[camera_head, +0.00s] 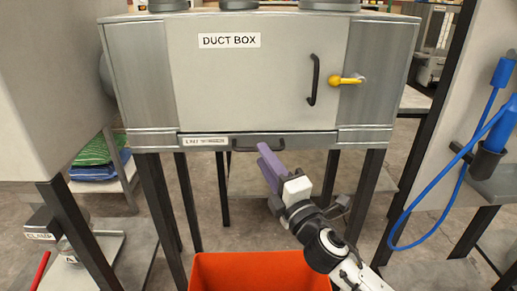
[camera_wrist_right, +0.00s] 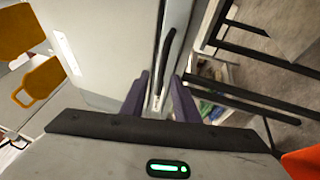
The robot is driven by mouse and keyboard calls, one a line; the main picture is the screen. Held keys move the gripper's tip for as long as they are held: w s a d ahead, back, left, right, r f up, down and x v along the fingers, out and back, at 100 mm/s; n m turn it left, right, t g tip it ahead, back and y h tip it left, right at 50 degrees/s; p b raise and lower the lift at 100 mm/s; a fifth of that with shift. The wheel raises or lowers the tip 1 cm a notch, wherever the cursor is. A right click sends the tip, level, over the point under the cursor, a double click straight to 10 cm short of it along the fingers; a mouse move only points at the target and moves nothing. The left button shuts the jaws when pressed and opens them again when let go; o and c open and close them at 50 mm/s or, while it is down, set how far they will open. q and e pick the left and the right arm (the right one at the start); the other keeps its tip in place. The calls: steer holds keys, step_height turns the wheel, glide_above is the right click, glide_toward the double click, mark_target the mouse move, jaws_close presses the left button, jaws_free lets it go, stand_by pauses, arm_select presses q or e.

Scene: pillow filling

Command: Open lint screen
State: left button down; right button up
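The lint screen is a narrow grey drawer front with a "LINT" label (camera_head: 205,141) along the bottom of the duct box (camera_head: 150,75); it sits flush. Its dark bar handle (camera_head: 245,149) is at the middle of the front. It also shows as a dark curved handle (camera_wrist_right: 167,48) in the right wrist view. My right gripper (camera_head: 266,158) has purple fingers pointing up at the handle, overlapping it in the head view. In the wrist view its two fingers (camera_wrist_right: 161,92) stand apart, with the drawer front and lower handle end between them; contact is unclear. My left gripper is not in view.
The duct box door has a black handle (camera_head: 314,80) and a yellow latch (camera_head: 346,79). An orange bin (camera_head: 230,272) stands below. A blue hose (camera_head: 420,205) hangs at the right. Dark legs (camera_head: 153,200) support the box.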

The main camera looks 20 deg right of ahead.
steer(key=shift+x, duration=2.15)
jaws_close()
